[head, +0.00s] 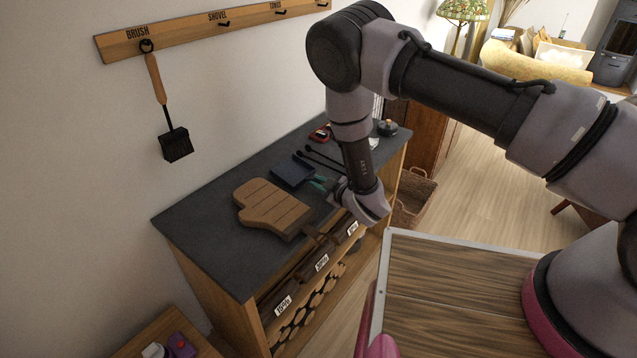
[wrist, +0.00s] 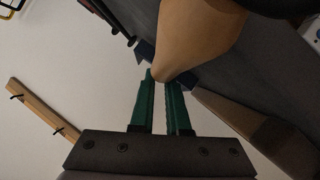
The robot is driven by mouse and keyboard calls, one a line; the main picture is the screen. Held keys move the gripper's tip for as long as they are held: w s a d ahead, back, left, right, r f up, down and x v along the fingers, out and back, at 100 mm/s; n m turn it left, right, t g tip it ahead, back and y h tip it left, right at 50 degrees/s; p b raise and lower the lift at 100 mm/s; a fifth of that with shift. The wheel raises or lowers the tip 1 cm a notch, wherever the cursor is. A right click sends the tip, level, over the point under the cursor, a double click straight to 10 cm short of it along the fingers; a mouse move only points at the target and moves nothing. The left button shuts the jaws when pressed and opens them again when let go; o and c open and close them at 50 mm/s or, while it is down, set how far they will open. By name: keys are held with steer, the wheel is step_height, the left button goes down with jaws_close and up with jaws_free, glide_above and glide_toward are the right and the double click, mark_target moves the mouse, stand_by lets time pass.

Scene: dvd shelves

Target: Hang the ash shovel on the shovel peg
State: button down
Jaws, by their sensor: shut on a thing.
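The ash shovel shows a dark blue pan (head: 292,170) at the dark counter's top, just left of my gripper (head: 322,185). In the wrist view, my gripper (wrist: 166,80) has its green fingers closed at the narrow end of a tan wooden handle (wrist: 200,35), with dark blue parts beside it. Most of the handle is hidden by my arm in the head view. The shovel peg (head: 224,23) is bare, under the SHOVEL label on the wall rail (head: 185,33). I cannot tell whether the pan touches the counter.
A brush (head: 170,120) hangs on the BRUSH peg, left of the shovel peg. Black tongs (head: 325,160) and a red item (head: 320,133) lie behind. The wall below the shovel peg is clear.

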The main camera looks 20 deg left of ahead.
steer(key=c, duration=0.9)
jaws_free()
steer(key=shift+f, duration=0.15)
